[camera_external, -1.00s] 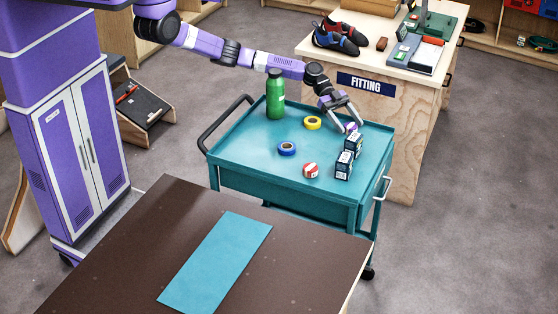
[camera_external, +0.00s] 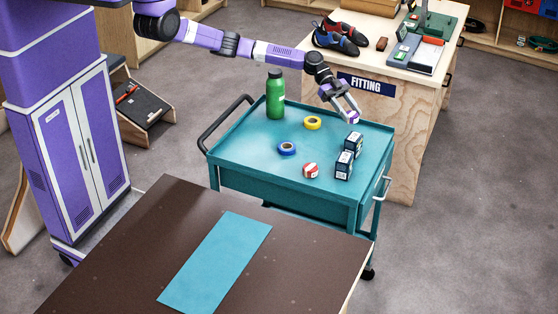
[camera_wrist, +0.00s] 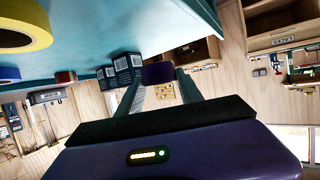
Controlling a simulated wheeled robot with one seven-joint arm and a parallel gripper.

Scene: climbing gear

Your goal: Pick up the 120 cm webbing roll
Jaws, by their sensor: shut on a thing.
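My gripper (camera_external: 350,116) is over the back right part of the teal cart's top, raised a little above it. It is shut on a small purple roll (camera_wrist: 158,73), which sits between the fingertips (camera_wrist: 159,84) in the wrist view. No length label can be read on the roll. A yellow roll (camera_external: 313,123), a blue roll (camera_external: 287,148) and a red and white roll (camera_external: 311,170) stay on the cart.
Two dark small boxes (camera_external: 344,165) stand close to the gripper on the cart (camera_external: 250,163). A green bottle (camera_external: 275,94) stands at the back left. A FITTING table (camera_external: 388,66) with shoes is behind. A brown table with a blue mat (camera_external: 215,262) is in front.

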